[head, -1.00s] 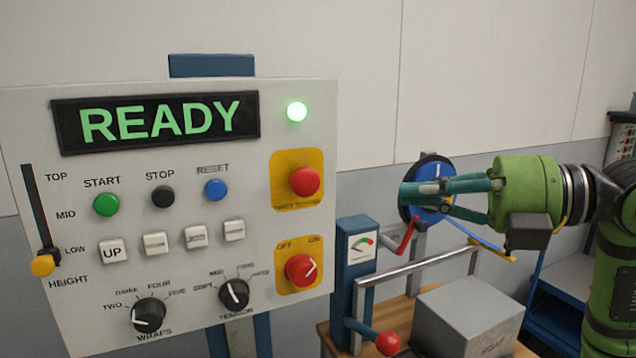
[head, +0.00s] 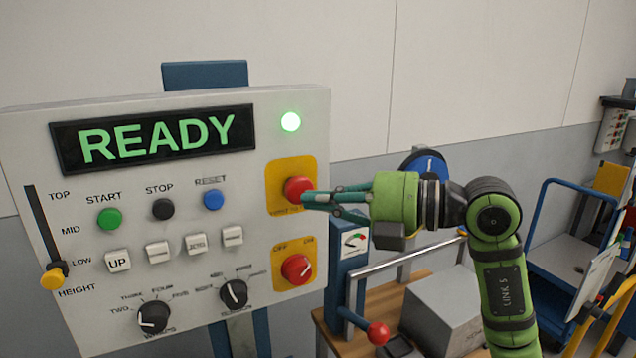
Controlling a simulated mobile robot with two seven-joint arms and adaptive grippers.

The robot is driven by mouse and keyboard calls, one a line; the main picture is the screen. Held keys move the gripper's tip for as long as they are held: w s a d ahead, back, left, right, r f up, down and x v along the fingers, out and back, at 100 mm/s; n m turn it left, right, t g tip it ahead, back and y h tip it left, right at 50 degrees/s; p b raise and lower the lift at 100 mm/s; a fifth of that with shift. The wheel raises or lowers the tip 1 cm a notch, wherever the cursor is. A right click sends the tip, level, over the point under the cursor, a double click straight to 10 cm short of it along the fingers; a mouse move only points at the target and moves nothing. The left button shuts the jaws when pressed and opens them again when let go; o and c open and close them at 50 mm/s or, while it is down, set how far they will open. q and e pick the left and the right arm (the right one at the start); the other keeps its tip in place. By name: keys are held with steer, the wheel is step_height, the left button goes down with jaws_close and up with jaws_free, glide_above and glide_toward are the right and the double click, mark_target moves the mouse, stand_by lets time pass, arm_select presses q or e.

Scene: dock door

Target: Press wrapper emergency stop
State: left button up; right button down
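The wrapper control panel (head: 100,285) fills the left of the head view. Its emergency stop is a red mushroom button (head: 298,188) on a yellow plate (head: 292,168) at the panel's upper right. My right gripper (head: 306,201) comes from the right, its teal fingertips at the button's lower right edge. The fingers look close together; whether they touch the button, I cannot tell. They hide part of the yellow plate and its lettering. The display (head: 155,138) reads READY and the round lamp (head: 290,122) glows green. My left gripper is not in view.
A red rotary OFF/ON switch (head: 297,269) sits just below the emergency stop. A blue post with a gauge (head: 354,243), a metal rail, a red-knobbed lever (head: 378,333) and a grey box (head: 440,305) stand below my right arm. A blue cart (head: 570,255) is at right.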

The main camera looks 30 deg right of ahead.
steer(key=shift+w+d+f, duration=0.1)
steer(key=shift+w+f, duration=0.05)
steer(key=shift+w, duration=0.4)
steer(key=shift+w+d+p, duration=0.2)
steer(key=shift+w+p, duration=0.2)
steer(key=shift+w, duration=0.5)
steer(key=shift+s, duration=0.2)
steer(key=shift+w, duration=0.15)
